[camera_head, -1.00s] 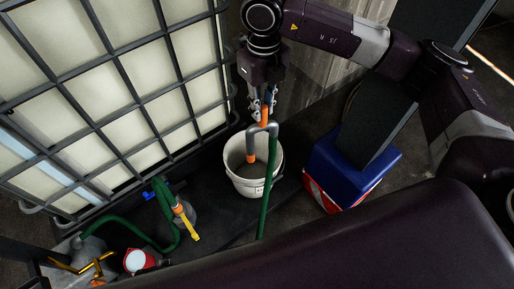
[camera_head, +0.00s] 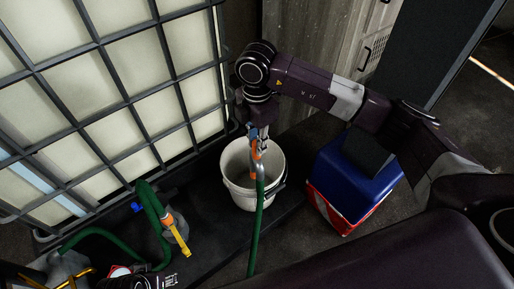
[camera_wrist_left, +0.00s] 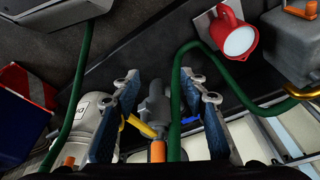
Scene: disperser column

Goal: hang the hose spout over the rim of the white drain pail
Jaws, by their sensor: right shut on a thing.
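The white drain pail (camera_head: 238,193) stands on the dark floor tray in the head view. My right gripper (camera_head: 259,136) is above the pail and shut on the hose spout (camera_head: 260,160), a grey bent pipe with orange parts. The spout is over the pail, seen nearly end-on; I cannot tell whether it touches the rim. The green hose (camera_head: 256,227) drops from it across the pail's near side. In the left wrist view my left gripper (camera_wrist_left: 166,88) is open, its fingers on either side of a grey valve body (camera_wrist_left: 154,108); contact is unclear.
A blue and red cooler (camera_head: 345,195) stands right of the pail. A caged white tank (camera_head: 100,110) fills the left. A yellow lever (camera_head: 180,236) and looped hose are in front of it.

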